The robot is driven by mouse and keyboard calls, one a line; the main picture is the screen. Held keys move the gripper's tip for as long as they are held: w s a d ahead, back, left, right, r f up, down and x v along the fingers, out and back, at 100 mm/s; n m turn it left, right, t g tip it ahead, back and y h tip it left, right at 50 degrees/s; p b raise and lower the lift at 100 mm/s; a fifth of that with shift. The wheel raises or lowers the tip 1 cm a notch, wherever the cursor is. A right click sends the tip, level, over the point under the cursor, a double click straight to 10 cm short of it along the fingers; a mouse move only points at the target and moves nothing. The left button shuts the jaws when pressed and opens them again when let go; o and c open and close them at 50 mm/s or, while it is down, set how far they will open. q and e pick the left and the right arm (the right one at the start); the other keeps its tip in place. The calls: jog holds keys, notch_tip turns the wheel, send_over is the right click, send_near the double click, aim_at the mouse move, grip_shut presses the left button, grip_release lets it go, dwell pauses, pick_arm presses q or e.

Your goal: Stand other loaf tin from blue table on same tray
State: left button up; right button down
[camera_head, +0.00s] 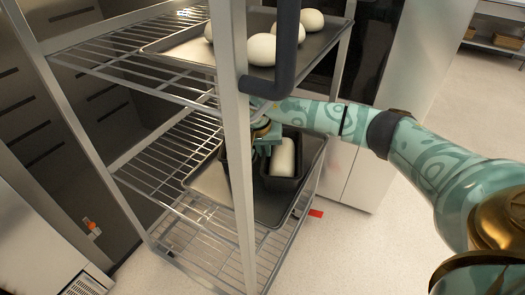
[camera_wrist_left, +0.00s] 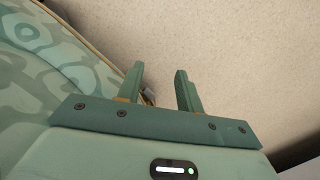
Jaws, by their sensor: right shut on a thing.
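A dark loaf tin (camera_head: 281,184) with pale dough (camera_head: 284,155) in it is upright at the tray (camera_head: 268,208) on the rack's lower shelf. Part of another dark tin (camera_head: 224,160) shows left of it, mostly hidden by the rack post. My right gripper (camera_head: 265,143) is in between the shelves, at the tins' rims, shut on a loaf tin. The post and arm hide its fingertips, so which rim they grip is unclear. My left gripper (camera_wrist_left: 161,82) is open and empty in the left wrist view, above pale floor. The blue table is out of view.
The rack post (camera_head: 238,130) stands in front of the tins. An upper tray (camera_head: 200,45) with several pale dough balls is close above my right arm. A cabinet (camera_head: 365,175) stands behind at the right. Wire shelf (camera_head: 165,165) lies free to the left.

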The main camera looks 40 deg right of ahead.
jog(key=c, duration=1.5)
grip_release()
jog(key=shift+r, duration=0.1)
